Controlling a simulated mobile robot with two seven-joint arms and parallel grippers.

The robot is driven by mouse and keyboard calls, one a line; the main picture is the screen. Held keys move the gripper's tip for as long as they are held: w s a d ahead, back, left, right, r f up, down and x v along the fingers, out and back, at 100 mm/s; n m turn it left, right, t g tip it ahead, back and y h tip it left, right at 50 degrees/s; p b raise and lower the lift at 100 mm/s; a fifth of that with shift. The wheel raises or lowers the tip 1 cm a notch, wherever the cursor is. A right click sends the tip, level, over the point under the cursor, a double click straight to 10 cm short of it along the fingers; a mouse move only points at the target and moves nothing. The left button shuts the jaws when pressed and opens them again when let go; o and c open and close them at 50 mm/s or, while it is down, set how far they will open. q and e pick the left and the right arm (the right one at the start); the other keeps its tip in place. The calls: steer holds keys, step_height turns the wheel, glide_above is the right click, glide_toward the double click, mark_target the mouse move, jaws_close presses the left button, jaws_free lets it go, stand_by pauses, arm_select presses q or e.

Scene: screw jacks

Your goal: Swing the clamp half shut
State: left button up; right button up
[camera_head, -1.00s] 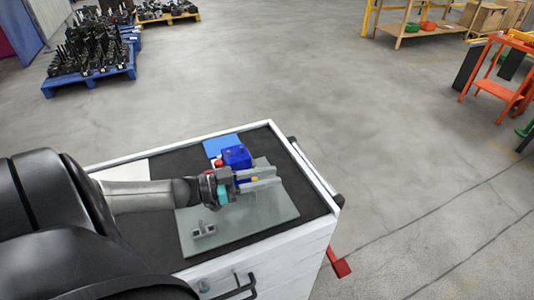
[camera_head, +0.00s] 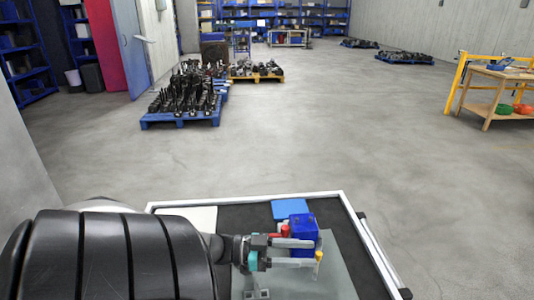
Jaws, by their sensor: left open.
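A blue block-shaped fixture (camera_head: 303,228) stands on the dark bench top, at the bottom of the head view. A small red part (camera_head: 286,230) sits at its left and a small yellow part (camera_head: 319,256) at its near right. My left gripper (camera_head: 314,253) comes in from the left with its two grey fingers apart, just on the near side of the blue fixture. The yellow part shows by the fingertips; I cannot tell whether they touch it. The clamp half cannot be told apart clearly, as the fingers cover part of the fixture. My right gripper is not in view.
The fixture stands by a grey-green plate (camera_head: 338,278) on a white-rimmed bench (camera_head: 352,210). A blue sheet (camera_head: 290,209) lies behind it, and a small grey bracket (camera_head: 257,294) in front. Pallets of black parts (camera_head: 184,115) stand beyond open floor.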

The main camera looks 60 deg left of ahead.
arm_select(q)
steer(key=v, duration=0.8)
steer(key=shift+s+a, duration=0.2)
steer(key=shift+c, duration=0.2)
